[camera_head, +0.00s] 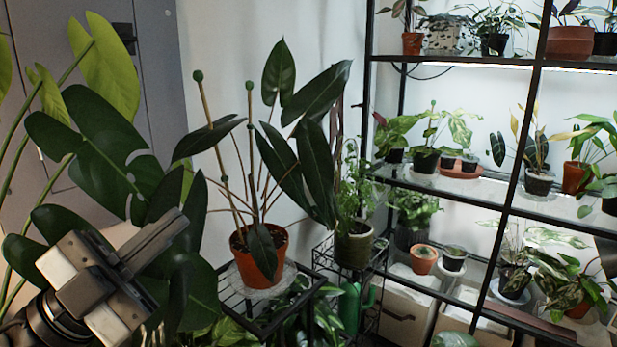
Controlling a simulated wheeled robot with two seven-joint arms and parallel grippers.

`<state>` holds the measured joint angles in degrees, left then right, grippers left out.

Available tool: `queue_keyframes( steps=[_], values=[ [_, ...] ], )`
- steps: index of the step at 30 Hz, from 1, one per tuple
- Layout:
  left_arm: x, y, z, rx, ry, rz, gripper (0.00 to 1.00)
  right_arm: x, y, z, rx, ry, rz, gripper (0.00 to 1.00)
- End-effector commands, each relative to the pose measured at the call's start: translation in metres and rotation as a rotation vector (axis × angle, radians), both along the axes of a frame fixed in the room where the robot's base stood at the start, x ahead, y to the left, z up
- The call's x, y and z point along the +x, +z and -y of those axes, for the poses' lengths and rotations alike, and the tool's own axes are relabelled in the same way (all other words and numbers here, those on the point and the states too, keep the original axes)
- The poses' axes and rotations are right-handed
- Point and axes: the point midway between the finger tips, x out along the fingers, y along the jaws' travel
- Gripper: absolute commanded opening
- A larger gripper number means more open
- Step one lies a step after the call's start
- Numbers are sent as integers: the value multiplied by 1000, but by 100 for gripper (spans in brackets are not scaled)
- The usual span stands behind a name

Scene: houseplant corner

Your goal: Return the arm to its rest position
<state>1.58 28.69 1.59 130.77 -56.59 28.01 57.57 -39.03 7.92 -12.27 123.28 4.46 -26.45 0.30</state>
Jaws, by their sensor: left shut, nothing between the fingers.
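My left gripper (150,243) is at the lower left, in front of large dark green leaves. Its fingers are together and hold nothing. It is apart from the terracotta pot (262,258) to its right, which holds a tall staked plant (305,165). My right gripper does not show in this view.
A black wire stand (262,326) bears the terracotta pot on a clear saucer. Big monstera leaves (95,150) crowd the left side around my gripper. A black-framed glass shelf (450,190) with several potted plants fills the right. A green watering can (352,305) stands low near the middle.

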Motion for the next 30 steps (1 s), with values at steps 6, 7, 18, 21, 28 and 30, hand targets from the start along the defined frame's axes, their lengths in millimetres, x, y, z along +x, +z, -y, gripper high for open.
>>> queue_keyframes(
  steps=[6,7,18,21,28,30],
  values=[
    [28,-162,-36,-397,350,-585,0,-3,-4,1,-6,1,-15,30],
    [25,-185,-37,-411,386,-662,0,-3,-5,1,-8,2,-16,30],
    [-74,-378,6,-353,550,-1408,0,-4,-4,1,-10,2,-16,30],
    [-90,-393,14,-333,544,-1484,0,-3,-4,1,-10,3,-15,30],
    [-96,-397,18,-324,540,-1510,0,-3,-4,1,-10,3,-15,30],
    [-96,-397,17,-325,541,-1508,0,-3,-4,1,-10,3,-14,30]
  ],
)
